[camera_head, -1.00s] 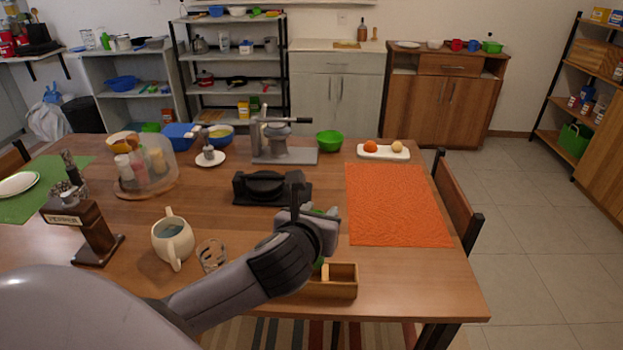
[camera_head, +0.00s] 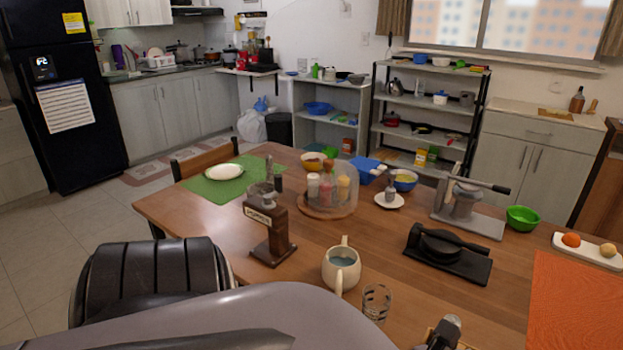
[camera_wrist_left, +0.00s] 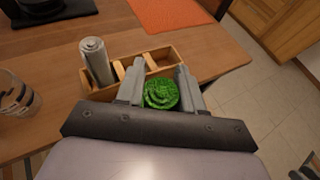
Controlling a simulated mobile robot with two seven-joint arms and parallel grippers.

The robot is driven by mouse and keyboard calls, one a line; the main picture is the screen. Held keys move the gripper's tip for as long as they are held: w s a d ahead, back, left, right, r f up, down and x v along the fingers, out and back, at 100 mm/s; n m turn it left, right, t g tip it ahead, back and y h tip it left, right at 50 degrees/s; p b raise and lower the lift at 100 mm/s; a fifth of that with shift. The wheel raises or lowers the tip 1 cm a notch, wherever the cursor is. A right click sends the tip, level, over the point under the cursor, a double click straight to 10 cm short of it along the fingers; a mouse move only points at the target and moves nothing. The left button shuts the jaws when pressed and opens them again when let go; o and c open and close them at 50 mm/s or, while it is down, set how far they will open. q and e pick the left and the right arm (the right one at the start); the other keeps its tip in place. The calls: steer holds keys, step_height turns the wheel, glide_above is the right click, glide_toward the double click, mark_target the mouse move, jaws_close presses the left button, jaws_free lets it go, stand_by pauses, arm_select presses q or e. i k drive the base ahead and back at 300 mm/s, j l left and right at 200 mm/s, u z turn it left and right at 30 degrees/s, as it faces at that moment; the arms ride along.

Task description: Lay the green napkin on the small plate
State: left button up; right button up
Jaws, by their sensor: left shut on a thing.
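The green napkin (camera_wrist_left: 160,95), rolled into a bundle, sits between the fingers of my left gripper (camera_wrist_left: 160,86) in the left wrist view. My gripper is shut on it at the near side of a wooden box; the exact height is hard to tell. In the head view the napkin is not visible, and I cannot make out the left fingers at the bottom edge. A smaller white saucer (camera_head: 381,203) holds a small item. My right gripper is not in view.
The wooden box (camera_wrist_left: 166,57) has a silver cylinder (camera_wrist_left: 95,62) at its left end. A grinder (camera_head: 269,232), mug (camera_head: 341,268), glass (camera_head: 376,302) and covered bottle tray (camera_head: 324,212) stand between the box side and the white plate. A chair (camera_head: 205,158) is behind the placemat.

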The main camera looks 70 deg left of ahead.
mark_target(225, 171)
steer(key=k+j, duration=0.15)
steer(key=j, duration=0.25)
steer(key=k+j, duration=0.15)
steer(key=j, duration=0.2)
steer(key=k+j, duration=0.15)
steer(key=j, duration=0.25)
steer(key=k+j, duration=0.1)
steer(key=j, duration=0.3)
steer(key=k+j+u, duration=0.1)
steer(key=j, duration=0.25)
steer(key=k+j, duration=0.2)
steer(key=j, duration=0.2)
steer(key=k+j, duration=0.1)
steer(key=j, duration=0.3)
steer(key=k+j, duration=0.15)
steer(key=j, duration=0.25)
steer(key=j+u, duration=0.1)
steer(key=j, duration=1.75)
